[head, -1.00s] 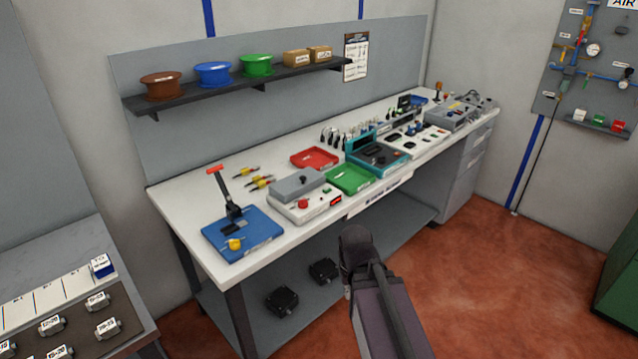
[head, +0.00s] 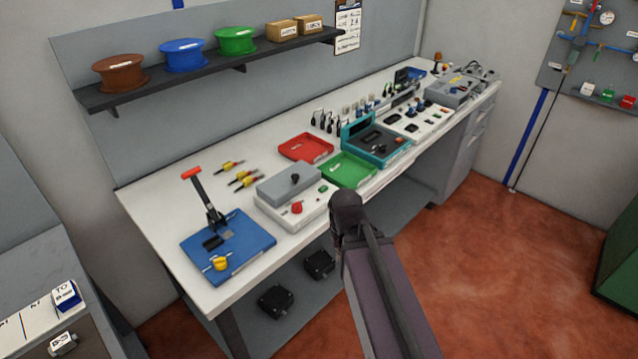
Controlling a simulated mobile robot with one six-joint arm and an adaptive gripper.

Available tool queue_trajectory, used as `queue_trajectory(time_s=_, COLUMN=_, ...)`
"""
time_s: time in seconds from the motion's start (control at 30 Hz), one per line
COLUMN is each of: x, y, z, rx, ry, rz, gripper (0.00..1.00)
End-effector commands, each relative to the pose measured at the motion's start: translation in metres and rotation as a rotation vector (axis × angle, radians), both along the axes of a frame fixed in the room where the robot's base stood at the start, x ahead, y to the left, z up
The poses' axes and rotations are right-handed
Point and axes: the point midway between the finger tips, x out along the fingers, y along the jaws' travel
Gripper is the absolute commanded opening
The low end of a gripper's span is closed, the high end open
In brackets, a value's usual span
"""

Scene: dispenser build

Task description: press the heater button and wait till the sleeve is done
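The heater appears to be the white-based unit (head: 278,214) with a grey lid and black knob (head: 289,186) on the bench. A red knob (head: 296,207) and a small green button (head: 323,188) show on its base. My dark arm (head: 385,290) rises from the bottom, and its rounded joint (head: 347,208) overlaps the front right corner of the heater in the picture. No gripper fingers show, so their state and any contact with the button are hidden. I cannot make out a sleeve; the lid looks closed.
A blue base with a red-handled lever (head: 235,262) stands left of the heater. A red tray (head: 306,147), green tray (head: 349,170) and teal device (head: 385,147) sit behind and right. Yellow-handled tools (head: 243,180) lie behind. Red floor (head: 500,270) is clear at right.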

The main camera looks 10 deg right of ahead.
Motion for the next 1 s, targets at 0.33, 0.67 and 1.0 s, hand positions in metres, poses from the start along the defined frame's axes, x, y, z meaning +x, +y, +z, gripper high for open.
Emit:
queue_trajectory(time_s=0.33, x=0.000, y=0.000, z=0.000, rx=0.000, ry=0.000, rz=0.000, gripper=0.00)
queue_trajectory(time_s=0.67, x=0.023, y=-0.003, z=0.005, rx=-0.044, ry=-0.033, rz=-0.006, gripper=0.00)
queue_trajectory(time_s=1.0, x=0.141, y=-0.020, z=0.041, rx=-0.284, ry=-0.243, rz=-0.022, gripper=0.00)
